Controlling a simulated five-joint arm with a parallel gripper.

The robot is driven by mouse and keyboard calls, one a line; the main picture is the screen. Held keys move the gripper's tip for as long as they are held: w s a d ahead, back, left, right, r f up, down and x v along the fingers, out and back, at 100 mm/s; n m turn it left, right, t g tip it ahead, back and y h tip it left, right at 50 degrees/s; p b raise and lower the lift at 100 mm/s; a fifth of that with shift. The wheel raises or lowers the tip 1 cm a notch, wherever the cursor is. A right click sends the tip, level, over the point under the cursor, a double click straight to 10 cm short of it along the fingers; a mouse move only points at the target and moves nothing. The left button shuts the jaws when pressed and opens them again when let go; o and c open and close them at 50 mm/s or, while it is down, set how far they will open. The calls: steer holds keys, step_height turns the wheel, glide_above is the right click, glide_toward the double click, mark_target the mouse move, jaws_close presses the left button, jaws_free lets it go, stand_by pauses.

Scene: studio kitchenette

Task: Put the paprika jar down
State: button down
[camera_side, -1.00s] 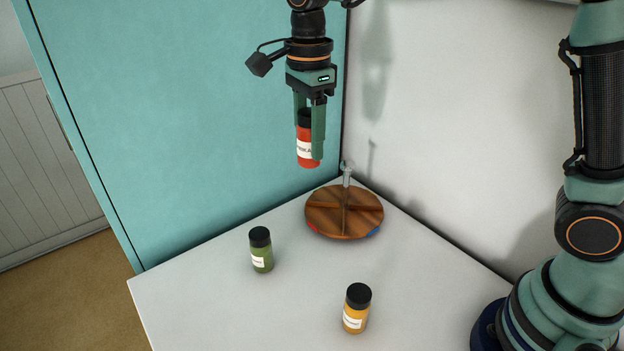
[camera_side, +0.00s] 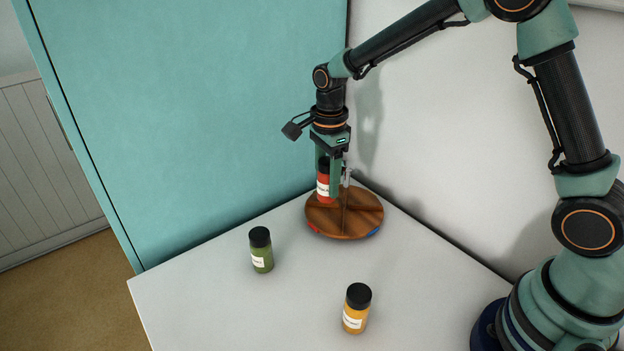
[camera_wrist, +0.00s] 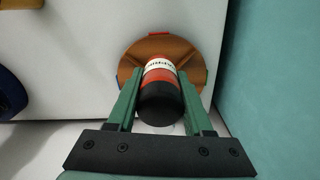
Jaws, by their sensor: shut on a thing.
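The paprika jar (camera_side: 323,188) is red with a black lid and a white label. My gripper (camera_side: 329,187) is shut on it and holds it upright over the far left part of the round wooden turntable (camera_side: 345,222). Whether the jar's base touches the turntable cannot be told for sure. In the wrist view the jar (camera_wrist: 160,78) sits between the two green fingers (camera_wrist: 160,102), its black lid toward the camera, with the wooden disc (camera_wrist: 190,55) behind it. Dividers split the disc into sections, and a grey upright handle is partly hidden behind my gripper.
A green jar (camera_side: 261,256) and a yellow-orange jar (camera_side: 355,314), both with black lids, stand on the white counter (camera_side: 210,295). A teal wall (camera_side: 190,110) and a white wall (camera_side: 430,150) meet close behind the turntable. The counter between the jars is clear.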

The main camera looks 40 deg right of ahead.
mark_target(326, 201)
steer(key=shift+f, duration=2.85)
steer(key=shift+f, duration=0.15)
steer(key=shift+c, duration=1.5)
jaws_free()
